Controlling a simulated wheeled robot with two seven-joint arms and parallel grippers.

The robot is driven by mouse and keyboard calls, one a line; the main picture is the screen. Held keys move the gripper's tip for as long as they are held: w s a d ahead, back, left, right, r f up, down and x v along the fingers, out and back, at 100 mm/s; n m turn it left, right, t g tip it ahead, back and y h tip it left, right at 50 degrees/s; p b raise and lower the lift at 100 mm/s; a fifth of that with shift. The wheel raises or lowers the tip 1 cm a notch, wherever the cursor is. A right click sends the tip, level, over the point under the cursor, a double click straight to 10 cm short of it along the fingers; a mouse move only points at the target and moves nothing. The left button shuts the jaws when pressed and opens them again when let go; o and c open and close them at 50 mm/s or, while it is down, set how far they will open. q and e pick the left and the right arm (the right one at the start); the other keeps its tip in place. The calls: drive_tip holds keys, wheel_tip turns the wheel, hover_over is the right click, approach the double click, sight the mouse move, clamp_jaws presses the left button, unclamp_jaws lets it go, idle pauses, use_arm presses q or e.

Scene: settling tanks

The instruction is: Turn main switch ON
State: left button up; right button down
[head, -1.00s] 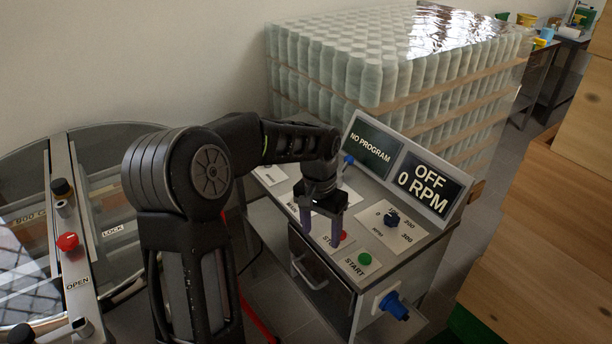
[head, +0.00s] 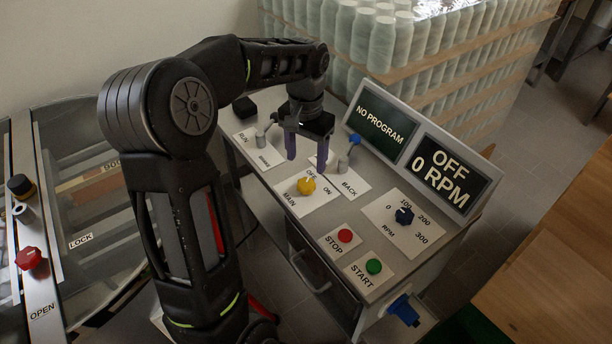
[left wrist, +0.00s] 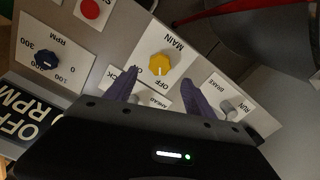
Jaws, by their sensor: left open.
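The main switch is a yellow knob (head: 306,186) on a white plate marked MAIN, OFF and ON, on the control panel (head: 330,217). In the left wrist view the yellow knob (left wrist: 160,66) lies just beyond the fingertips, roughly midway between them. My left gripper (head: 306,162) is open and empty, its purple fingers pointing down above the panel, behind the knob and apart from it. In the left wrist view its fingers (left wrist: 159,76) flank the near side of the MAIN plate. The display reads OFF, 0 RPM (head: 449,175). My right gripper is not in view.
A red stop button (head: 345,236), a green start button (head: 374,266) and a dark blue RPM knob (head: 404,215) sit nearby. Small levers stand near RUN/BRAKE and BACK (head: 344,163). A tilted display (head: 380,132) rises behind. Bottles on pallets stand beyond; a glass-lidded machine is at left.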

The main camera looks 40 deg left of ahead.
sight(306, 183)
use_arm(q)
wheel_tip(306, 183, down, 8)
drive_tip(key=shift+r+p, duration=0.15)
drive_tip(key=shift+p, duration=0.4)
clamp_jaws()
idle(0.5)
